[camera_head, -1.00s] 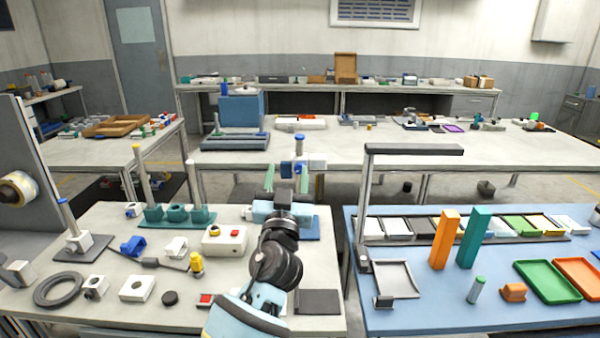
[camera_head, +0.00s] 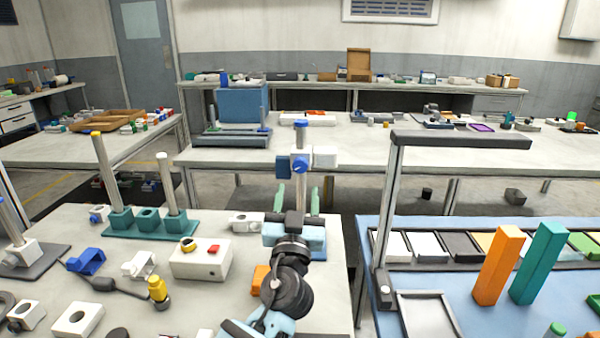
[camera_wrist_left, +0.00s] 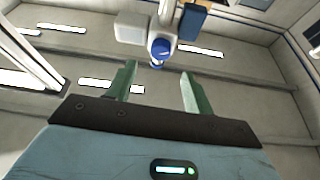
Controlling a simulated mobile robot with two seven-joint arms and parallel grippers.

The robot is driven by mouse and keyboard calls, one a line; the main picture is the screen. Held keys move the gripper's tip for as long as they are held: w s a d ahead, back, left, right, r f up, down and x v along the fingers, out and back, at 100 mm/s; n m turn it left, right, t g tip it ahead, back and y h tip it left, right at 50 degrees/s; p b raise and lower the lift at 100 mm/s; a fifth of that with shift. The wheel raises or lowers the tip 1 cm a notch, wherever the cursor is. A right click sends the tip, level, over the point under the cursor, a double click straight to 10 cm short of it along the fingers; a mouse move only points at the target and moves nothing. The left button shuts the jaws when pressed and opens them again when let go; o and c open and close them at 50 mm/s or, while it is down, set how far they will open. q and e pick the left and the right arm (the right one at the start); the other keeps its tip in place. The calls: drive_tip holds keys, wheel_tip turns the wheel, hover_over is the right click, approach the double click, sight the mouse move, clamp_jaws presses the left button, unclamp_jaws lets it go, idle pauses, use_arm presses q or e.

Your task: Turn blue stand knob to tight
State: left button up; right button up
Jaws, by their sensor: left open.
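The blue knob (camera_head: 301,166) is on the front of a white clamp on an upright pole (camera_head: 302,137) with a blue top. A white block (camera_head: 326,156) and a dark blue block (camera_head: 284,167) stick out either side of the clamp. In the wrist view the knob (camera_wrist_left: 159,47) shows just beyond the fingertips, roughly between them. My left gripper (camera_head: 297,196) has green fingers, spread apart and empty, just below and in front of the knob; it also shows in the wrist view (camera_wrist_left: 158,72). The knob's turn setting cannot be read. The stand's foot is partly hidden by my arm.
A teal post rack (camera_head: 146,225), a white box with a red button (camera_head: 201,260) and a yellow-topped part (camera_head: 158,292) stand left of my arm. A black-topped frame (camera_head: 460,141) rises at right over a blue table with orange (camera_head: 498,268) and teal (camera_head: 537,266) blocks.

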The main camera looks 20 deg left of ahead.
sight(300, 168)
use_arm(q)
drive_tip(key=p+x, duration=0.1)
drive_tip(key=x, duration=0.6)
drive_tip(key=shift+w+a+f, duration=0.1)
drive_tip(key=shift+w+a, duration=0.05)
drive_tip(key=c, duration=1)
